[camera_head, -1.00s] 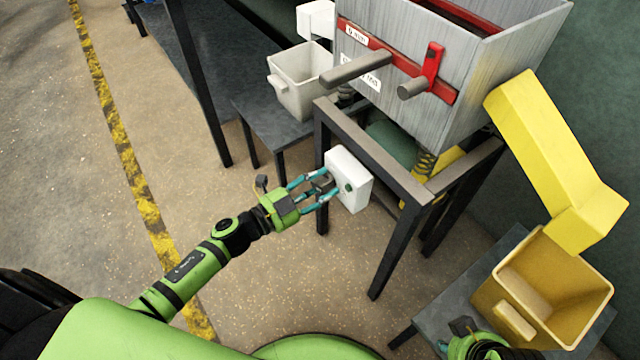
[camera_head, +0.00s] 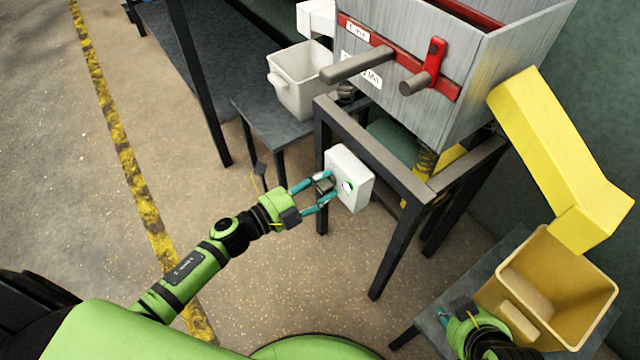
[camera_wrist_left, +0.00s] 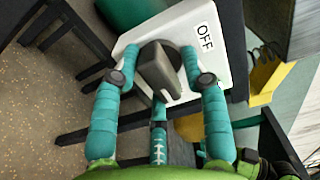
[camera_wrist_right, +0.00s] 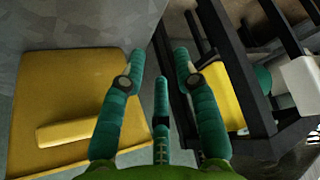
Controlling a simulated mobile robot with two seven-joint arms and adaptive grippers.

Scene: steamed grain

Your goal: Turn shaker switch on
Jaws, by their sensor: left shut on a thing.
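The white switch box (camera_head: 356,180) is mounted on the dark frame beneath the shaker (camera_head: 420,85). A green-ringed light (camera_head: 347,187) glows on its front. My left gripper (camera_head: 331,185) is shut on the grey switch knob (camera_head: 323,184), with fingers on both sides of it. In the left wrist view, the knob (camera_wrist_left: 160,70) stands slanted between the fingers, and an OFF label (camera_wrist_left: 205,37) shows on the box. Any ON label is hidden. My right gripper (camera_wrist_right: 160,82) is open and empty near the yellow bin (camera_wrist_right: 70,85).
A yellow chute (camera_head: 560,150) reaches down to the yellow bin (camera_head: 600,285) at the lower right. A white bin (camera_head: 300,85) stands on a low table at the left of the frame. The floor at the left is clear, with a yellow-black line (camera_head: 130,165).

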